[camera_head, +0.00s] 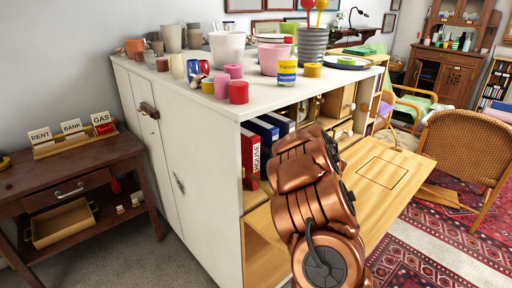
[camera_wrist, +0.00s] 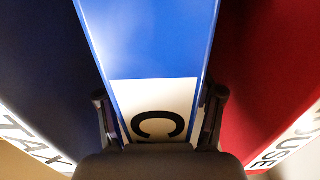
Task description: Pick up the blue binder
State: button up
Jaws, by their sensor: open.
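The blue binder (camera_wrist: 150,45) stands upright in the middle of the wrist view, its spine towards me, with a white label showing a black letter "C". My gripper (camera_wrist: 158,103) is open, with one finger on each side of the spine; I cannot tell whether they touch it. A dark navy binder (camera_wrist: 40,60) marked TAX is on its left and a red binder (camera_wrist: 262,70) marked HOUSE on its right. In the head view the blue binder (camera_head: 261,132) stands behind the red one (camera_head: 250,158) in the cabinet; my arm hides the gripper there.
The white cabinet (camera_head: 185,130) has a fold-down wooden flap (camera_head: 385,170) lying open. Pots, cups and cans crowd its top. A side table (camera_head: 75,165) with label boxes stands left. A wicker chair (camera_head: 465,145) stands right, on the patterned rug (camera_head: 440,245).

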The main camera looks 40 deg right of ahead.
grip_shut()
dwell(0.6)
